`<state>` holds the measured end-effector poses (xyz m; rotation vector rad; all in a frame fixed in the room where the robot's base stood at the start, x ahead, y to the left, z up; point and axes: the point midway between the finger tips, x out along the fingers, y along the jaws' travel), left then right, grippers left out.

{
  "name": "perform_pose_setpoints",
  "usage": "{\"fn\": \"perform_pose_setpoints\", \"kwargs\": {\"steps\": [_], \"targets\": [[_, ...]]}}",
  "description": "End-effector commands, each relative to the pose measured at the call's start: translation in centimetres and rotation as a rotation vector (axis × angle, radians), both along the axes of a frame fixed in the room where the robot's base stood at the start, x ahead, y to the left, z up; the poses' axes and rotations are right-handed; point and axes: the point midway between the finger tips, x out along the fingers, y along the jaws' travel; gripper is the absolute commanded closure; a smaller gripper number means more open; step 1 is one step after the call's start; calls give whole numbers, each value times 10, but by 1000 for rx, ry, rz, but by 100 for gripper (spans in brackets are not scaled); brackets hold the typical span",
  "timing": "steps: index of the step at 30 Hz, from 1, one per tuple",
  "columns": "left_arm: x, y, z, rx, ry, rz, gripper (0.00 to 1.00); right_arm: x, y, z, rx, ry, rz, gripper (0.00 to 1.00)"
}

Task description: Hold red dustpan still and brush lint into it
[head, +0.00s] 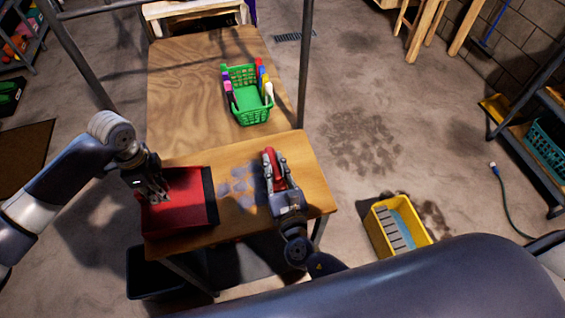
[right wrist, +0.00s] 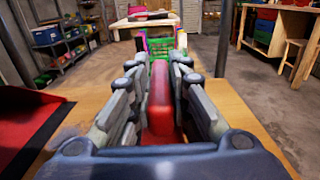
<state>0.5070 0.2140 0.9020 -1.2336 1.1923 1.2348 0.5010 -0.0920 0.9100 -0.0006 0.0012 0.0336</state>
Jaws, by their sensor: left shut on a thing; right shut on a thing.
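The red dustpan (head: 186,208) lies on the near part of the wooden table, its dark lip facing right. My left gripper (head: 155,192) is shut on the dustpan at its left side. Grey lint (head: 238,186) lies in a loose patch on the table just right of the dustpan's lip. My right gripper (head: 274,172) is right of the lint and is shut on a red brush (head: 270,158). In the right wrist view the red brush (right wrist: 161,105) sits between the fingers, and the dustpan (right wrist: 30,120) shows at the left. The brush's bristles are hidden.
A green basket (head: 248,108) with several coloured bottles stands further back on the table (head: 190,80). Metal posts rise beside the table. A yellow bucket (head: 408,240) stands on the floor at right, and a dark bin (head: 150,275) is below the table's left side.

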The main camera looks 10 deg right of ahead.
Motion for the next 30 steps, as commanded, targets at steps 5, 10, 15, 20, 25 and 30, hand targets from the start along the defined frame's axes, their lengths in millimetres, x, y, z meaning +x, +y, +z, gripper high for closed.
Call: {"fn": "perform_pose_setpoints", "kwargs": {"steps": [5, 10, 15, 20, 25, 30], "targets": [[0, 0, 0, 0, 1, 0, 100, 0, 26, 0, 4, -1, 2, 100], [0, 0, 0, 0, 1, 0, 100, -1, 38, -1, 1, 1, 1, 100], [0, 0, 0, 0, 1, 0, 100, -2, 51, -1, 4, 1, 2, 100], [0, 0, 0, 0, 0, 0, 100, -3, 73, -1, 2, 1, 3, 100], [0, 0, 0, 0, 0, 0, 100, -4, 85, -1, 1, 1, 2, 100], [0, 0, 0, 0, 0, 0, 100, -4, 107, 0, 3, 1, 2, 100]]}}
